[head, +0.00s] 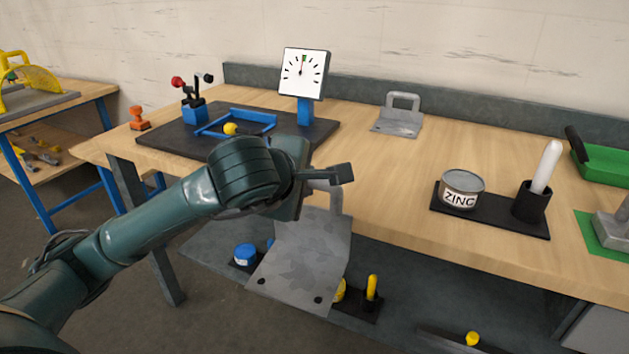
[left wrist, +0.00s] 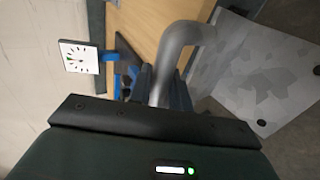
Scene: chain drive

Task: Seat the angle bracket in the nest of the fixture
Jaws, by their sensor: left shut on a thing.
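My left gripper (head: 328,176) is shut on the handle of a grey angle bracket (head: 305,250). The bracket hangs tilted in front of the bench's front edge, its plate with two dark holes facing me. In the left wrist view the bracket's bent handle (left wrist: 180,45) runs between the fingers, and its mottled plate (left wrist: 250,70) is at the right. The fixture (head: 165,139), a dark plate with a blue frame (head: 262,117), stands on the bench at the back left, beyond my gripper. My arm hides part of its front. My right gripper is not in view.
A dial gauge (head: 305,73) on a blue post stands at the fixture's right. A second handled bracket (head: 398,122) rests at the back of the bench. A zinc can (head: 462,190) and a brush holder (head: 531,202) stand on a dark mat at the right. The bench middle is clear.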

